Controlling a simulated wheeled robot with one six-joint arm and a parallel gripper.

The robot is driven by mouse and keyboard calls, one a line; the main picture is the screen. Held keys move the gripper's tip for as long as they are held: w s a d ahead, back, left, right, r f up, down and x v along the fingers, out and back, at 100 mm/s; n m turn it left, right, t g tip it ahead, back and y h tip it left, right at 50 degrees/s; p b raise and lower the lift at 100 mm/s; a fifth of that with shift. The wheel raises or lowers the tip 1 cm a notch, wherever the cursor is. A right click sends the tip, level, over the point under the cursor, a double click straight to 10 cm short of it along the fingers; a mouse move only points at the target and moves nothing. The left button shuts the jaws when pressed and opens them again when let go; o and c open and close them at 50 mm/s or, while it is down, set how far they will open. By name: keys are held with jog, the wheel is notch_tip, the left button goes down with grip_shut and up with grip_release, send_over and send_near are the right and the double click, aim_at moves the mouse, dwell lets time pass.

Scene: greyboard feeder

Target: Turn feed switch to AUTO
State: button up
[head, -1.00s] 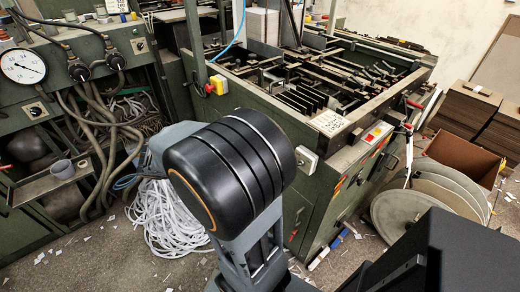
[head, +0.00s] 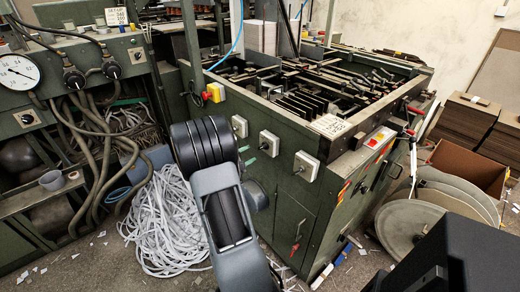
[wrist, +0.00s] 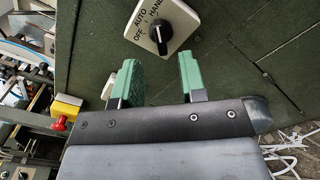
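In the wrist view a pale switch plate (wrist: 177,22) marked OFF, AUTO and HAND carries a black knob (wrist: 161,38) on the dark green panel. I cannot tell surely which mark the knob points at. My gripper (wrist: 158,68) is open and empty, its two green-padded fingers apart, just below the plate in the picture and not around the knob. In the head view three switch boxes, left (head: 239,126), middle (head: 269,143) and right (head: 306,166), sit on the green feeder (head: 325,205). My arm largely hides the gripper there.
A yellow box with a red button (head: 215,92) is left of the switches; it also shows in the wrist view (wrist: 66,106). Piled white strips (head: 165,225) lie on the floor. Round discs (head: 410,228) and an open carton (head: 468,167) stand at right.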

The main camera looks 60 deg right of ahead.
aim_at(260, 148)
jog(key=shift+x, duration=3.1)
jog(key=c, duration=0.5)
jog(key=shift+c, duration=0.2)
jog(key=n+p, duration=0.2)
jog(key=n, duration=0.1)
jog(key=shift+r+n, duration=0.15)
jog(key=shift+n, duration=0.25)
jog(key=n+p, duration=0.2)
jog(key=n, duration=0.2)
jog(key=shift+w+n+p, duration=0.1)
jog(key=shift+n+p, duration=0.25)
jog(key=shift+n, duration=0.05)
